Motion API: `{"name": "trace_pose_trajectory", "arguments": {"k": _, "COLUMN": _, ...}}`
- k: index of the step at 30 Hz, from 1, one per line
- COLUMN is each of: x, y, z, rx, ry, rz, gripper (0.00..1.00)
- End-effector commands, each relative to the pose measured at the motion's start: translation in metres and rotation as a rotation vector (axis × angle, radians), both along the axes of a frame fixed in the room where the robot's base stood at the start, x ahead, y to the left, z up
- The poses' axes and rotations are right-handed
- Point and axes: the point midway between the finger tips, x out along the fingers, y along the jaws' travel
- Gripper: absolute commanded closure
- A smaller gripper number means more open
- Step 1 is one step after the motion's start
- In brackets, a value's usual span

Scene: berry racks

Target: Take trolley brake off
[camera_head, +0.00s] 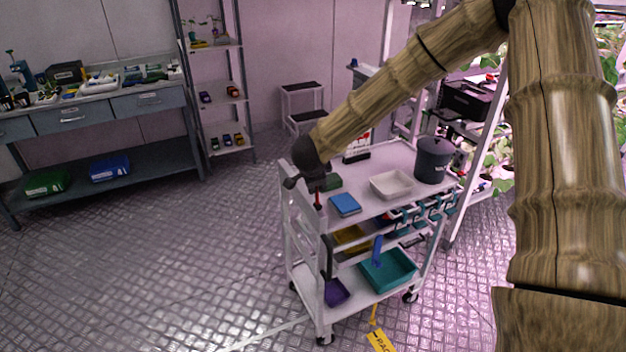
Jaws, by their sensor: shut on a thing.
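The white trolley (365,200) stands upright on the metal floor, with several shelves and casters at its feet. My arm reaches down from the upper right to the trolley's left end. My gripper (316,187) is at the level of the top shelf there, small and partly hidden by my dark wrist. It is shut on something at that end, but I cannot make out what. A small red-and-black piece (318,201) shows just below it. A long dark upright piece (327,257) is on the trolley's end post lower down. I cannot tell which part is the brake.
The trolley carries a blue box (345,204), a white tray (391,184), a dark bucket (434,160) and a teal bin (389,269). A workbench (95,95) stands at left, plant racks at right. The floor left of the trolley is clear.

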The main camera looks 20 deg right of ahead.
Motion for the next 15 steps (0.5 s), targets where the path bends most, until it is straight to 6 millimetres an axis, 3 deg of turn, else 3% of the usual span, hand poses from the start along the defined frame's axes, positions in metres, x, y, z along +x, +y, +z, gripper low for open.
{"name": "trace_pose_trajectory", "arguments": {"k": 1, "x": 0.0073, "y": 0.0003, "z": 0.0101, "rx": -0.003, "ry": -0.019, "rz": 0.003, "gripper": 1.0}}
{"name": "trace_pose_trajectory", "arguments": {"k": 10, "x": 0.0076, "y": 0.0006, "z": 0.0103, "rx": -0.003, "ry": -0.02, "rz": 0.003, "gripper": 1.0}}
{"name": "trace_pose_trajectory", "arguments": {"k": 11, "x": 0.0075, "y": 0.0006, "z": 0.0104, "rx": -0.003, "ry": -0.02, "rz": 0.003, "gripper": 0.65}}
{"name": "trace_pose_trajectory", "arguments": {"k": 13, "x": 0.0073, "y": 0.0008, "z": 0.01, "rx": -0.004, "ry": -0.018, "rz": 0.003, "gripper": 0.52}}
{"name": "trace_pose_trajectory", "arguments": {"k": 15, "x": 0.0063, "y": 0.0007, "z": 0.0088, "rx": -0.003, "ry": -0.016, "rz": 0.003, "gripper": 0.48}}
